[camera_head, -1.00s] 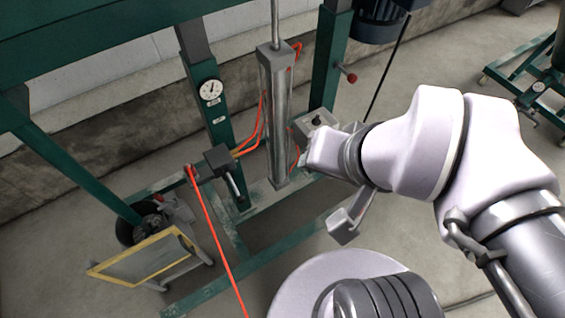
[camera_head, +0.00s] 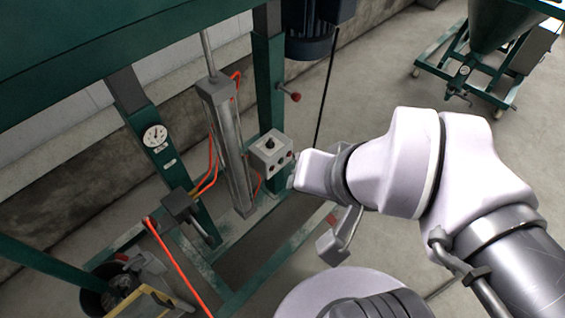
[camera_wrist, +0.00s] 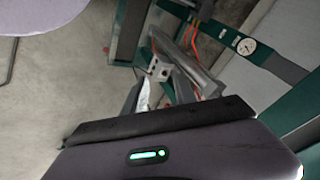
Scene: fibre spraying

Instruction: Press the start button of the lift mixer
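The lift mixer is a green frame (camera_head: 265,85) with an upright grey cylinder (camera_head: 230,150). Its light-grey control box (camera_head: 268,152) sits low on the right post, with a black knob on top and small buttons on its front, some red. I cannot tell which button is start. My gripper (camera_head: 292,180) is just right of the box in the head view, mostly hidden by my wrist. In the wrist view the box (camera_wrist: 160,68) lies beyond my gripper (camera_wrist: 157,90), whose two grey fingers appear apart with nothing between them. Contact with the box is not visible.
Orange hoses (camera_head: 212,160) run beside the cylinder, and a round gauge (camera_head: 155,136) is on the left post. A red-tipped handle (camera_head: 294,96) juts from the right post. A green wheeled hopper (camera_head: 495,60) is at upper right, with bare floor between.

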